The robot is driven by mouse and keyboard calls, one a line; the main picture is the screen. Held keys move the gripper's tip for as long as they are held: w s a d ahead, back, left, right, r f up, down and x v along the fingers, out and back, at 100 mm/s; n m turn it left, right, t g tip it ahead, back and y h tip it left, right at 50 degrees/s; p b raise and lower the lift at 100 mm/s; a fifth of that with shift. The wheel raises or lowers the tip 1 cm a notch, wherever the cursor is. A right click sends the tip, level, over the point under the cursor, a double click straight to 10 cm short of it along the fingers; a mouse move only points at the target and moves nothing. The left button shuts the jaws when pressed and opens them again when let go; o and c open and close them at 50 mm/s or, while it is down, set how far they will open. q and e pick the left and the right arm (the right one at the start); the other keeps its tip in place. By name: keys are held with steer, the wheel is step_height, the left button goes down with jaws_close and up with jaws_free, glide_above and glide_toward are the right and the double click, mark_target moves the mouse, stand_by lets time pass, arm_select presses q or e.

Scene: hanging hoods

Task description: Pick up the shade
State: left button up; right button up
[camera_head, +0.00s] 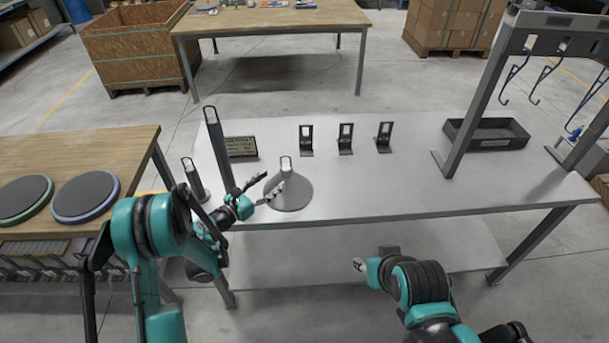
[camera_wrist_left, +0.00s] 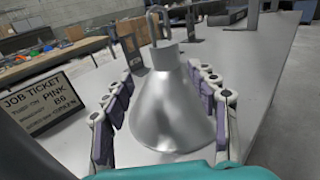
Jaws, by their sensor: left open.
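The shade (camera_head: 291,192) is a grey metal cone with a narrow neck and a loop on top. It stands upright on the light metal table (camera_head: 380,190) near its left end. My left gripper (camera_head: 267,187) is open at the shade's left side. In the left wrist view the shade (camera_wrist_left: 172,105) stands between the spread, purple-padded fingers of the left gripper (camera_wrist_left: 163,75). Whether either finger touches it cannot be told. My right gripper (camera_head: 359,265) is in front of the table, away from the shade, and its fingers are too small to read.
A dark job ticket sign (camera_head: 240,147) stands behind the shade and also shows in the wrist view (camera_wrist_left: 42,103). Several black brackets (camera_head: 345,140) stand farther back. A rack with blue hooks (camera_head: 515,75) stands right.

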mark_target(282, 173)
arm_select(q)
steer(key=shift+w+d, duration=0.1)
steer(key=shift+d, duration=0.1)
steer(key=shift+d+r, duration=0.1)
steer(key=x, duration=0.2)
steer(key=b+x, duration=0.2)
steer(key=x, duration=0.1)
steer(key=shift+d+r, duration=0.4)
steer(key=shift+d, duration=0.15)
steer(key=shift+w+d, duration=0.3)
steer(key=shift+w, duration=0.1)
steer(key=shift+r, duration=0.1)
jaws_close()
